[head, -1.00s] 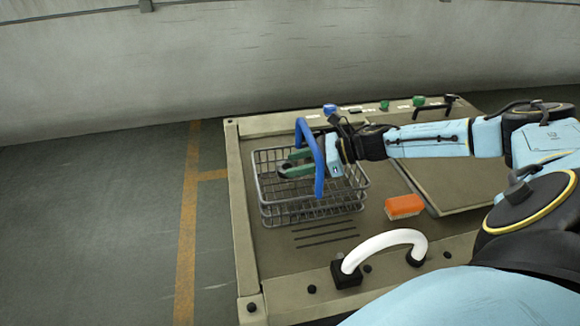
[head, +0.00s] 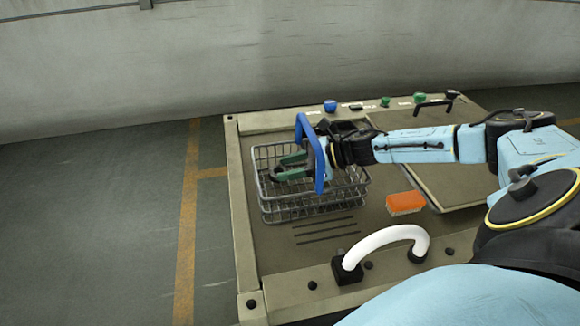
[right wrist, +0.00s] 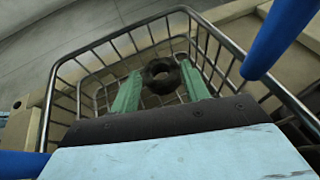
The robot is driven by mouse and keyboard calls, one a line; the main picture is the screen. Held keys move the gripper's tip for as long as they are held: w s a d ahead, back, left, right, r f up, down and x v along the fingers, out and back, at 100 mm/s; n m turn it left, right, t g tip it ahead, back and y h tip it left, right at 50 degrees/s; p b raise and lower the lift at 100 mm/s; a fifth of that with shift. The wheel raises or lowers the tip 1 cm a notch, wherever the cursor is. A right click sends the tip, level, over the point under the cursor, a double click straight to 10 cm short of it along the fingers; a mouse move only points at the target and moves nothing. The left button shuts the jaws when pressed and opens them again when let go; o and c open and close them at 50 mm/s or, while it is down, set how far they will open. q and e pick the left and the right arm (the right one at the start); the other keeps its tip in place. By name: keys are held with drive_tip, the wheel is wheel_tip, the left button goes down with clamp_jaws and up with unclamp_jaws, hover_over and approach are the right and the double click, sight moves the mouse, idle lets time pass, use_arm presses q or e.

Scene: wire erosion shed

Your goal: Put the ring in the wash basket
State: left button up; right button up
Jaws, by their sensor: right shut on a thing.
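The wash basket (head: 312,212) is a grey wire basket with a blue handle (head: 318,165) arched over it, standing on the machine top. My right gripper (head: 284,170), with green fingers, reaches under the handle and down into the basket. In the right wrist view, the gripper (right wrist: 160,84) is shut on the ring (right wrist: 163,88), a thick dark ring held between the fingertips. The ring is over the basket's wire floor, inside its walls. I cannot tell whether it touches the floor. In the head view the ring is hard to make out. My left gripper is out of view.
An orange block (head: 405,203) lies right of the basket. A white curved handle (head: 385,238) stands at the machine's front edge. Blue and green knobs (head: 330,106) line the back edge. The floor to the left is clear.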

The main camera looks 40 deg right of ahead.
drive_tip(key=shift+f, duration=0.1)
drive_tip(key=o, duration=1.1)
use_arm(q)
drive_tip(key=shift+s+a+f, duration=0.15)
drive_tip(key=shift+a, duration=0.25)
use_arm(e)
drive_tip(key=shift+o, duration=0.2)
